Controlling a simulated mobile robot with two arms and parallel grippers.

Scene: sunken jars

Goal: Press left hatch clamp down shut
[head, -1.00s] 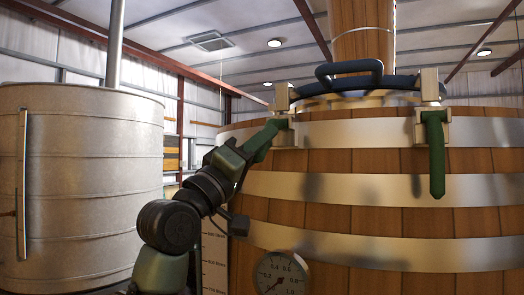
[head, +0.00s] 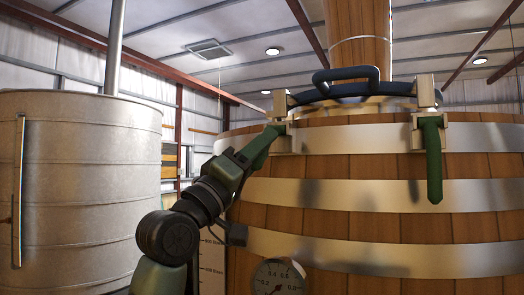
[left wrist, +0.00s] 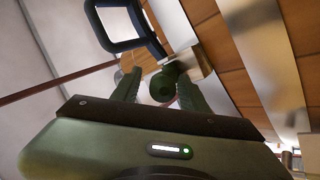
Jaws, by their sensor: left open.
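The left hatch clamp (head: 280,106) is a pale metal block at the left end of the dark hatch lid bar. Its green lever shows in the left wrist view as a round end (left wrist: 164,86), seen nearly end-on. My left gripper (head: 259,148) is at this clamp, coming in from the lower left. In the left wrist view its green fingers (left wrist: 159,88) are open, one on each side of the lever end. I cannot tell whether they touch it. In the head view the gripper partly hides the lever. My right gripper is not in view.
The right clamp (head: 425,110) has its green lever (head: 433,165) hanging straight down. The lid's dark handle (head: 347,75) rises between the clamps. The wooden vat (head: 350,225) has metal bands and a dial gauge (head: 278,278). A grey metal tank (head: 85,190) stands at left.

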